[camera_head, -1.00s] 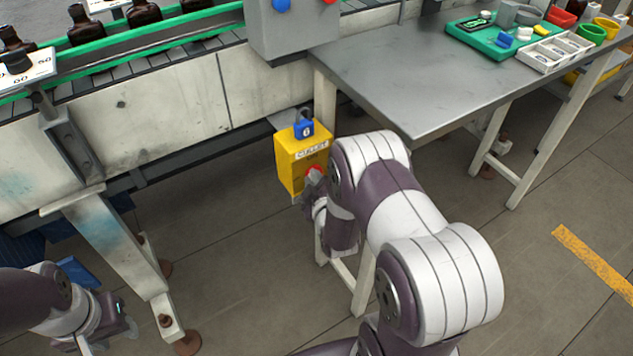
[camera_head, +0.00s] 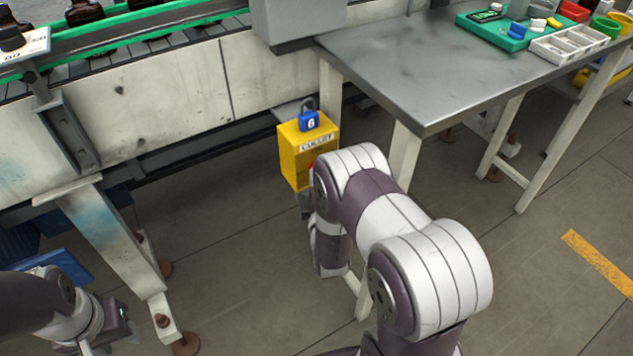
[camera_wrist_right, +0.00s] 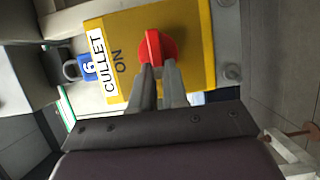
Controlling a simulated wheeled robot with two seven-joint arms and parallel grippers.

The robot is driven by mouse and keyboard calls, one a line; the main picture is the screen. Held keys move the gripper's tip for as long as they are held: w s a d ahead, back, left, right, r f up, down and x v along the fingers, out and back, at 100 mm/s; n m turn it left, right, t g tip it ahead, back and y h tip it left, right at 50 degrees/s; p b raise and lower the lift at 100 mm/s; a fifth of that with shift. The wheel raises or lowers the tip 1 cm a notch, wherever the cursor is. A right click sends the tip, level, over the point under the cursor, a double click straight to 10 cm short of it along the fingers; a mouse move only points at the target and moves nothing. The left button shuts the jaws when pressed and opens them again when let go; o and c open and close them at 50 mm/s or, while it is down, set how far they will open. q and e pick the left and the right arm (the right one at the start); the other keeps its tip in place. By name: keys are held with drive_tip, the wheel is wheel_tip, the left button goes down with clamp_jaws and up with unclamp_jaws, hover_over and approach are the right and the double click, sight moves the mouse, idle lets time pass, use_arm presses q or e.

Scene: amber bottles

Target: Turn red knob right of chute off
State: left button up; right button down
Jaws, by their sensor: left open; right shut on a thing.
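The yellow switch box (camera_head: 293,155) hangs beside the table leg under the conveyor edge, with a blue padlock tag marked 6 (camera_head: 309,121) on top and a CULLET label. In the right wrist view the red knob (camera_wrist_right: 154,44) sits on the yellow face (camera_wrist_right: 195,35), next to the word ON. My right gripper (camera_wrist_right: 158,68) is shut on the red knob, its two fingers at the knob's near end. In the head view my right arm hides most of the knob and the right fingers. My left gripper (camera_head: 112,328) is open, low at the left, away from the box.
A grey metal table (camera_head: 420,65) stands right of the box, with a green tray (camera_head: 497,32) and a white divided tray (camera_head: 570,47) on it. The conveyor (camera_head: 180,85) with amber bottles (camera_head: 84,12) runs at the upper left.

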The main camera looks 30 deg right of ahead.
use_arm(q)
drive_tip(key=shift+f, duration=0.1)
use_arm(e)
drive_tip(key=shift+f, duration=0.1)
idle(0.3)
drive_tip(key=c, duration=1.1)
unclamp_jaws()
drive_tip(key=shift+c, duration=0.2)
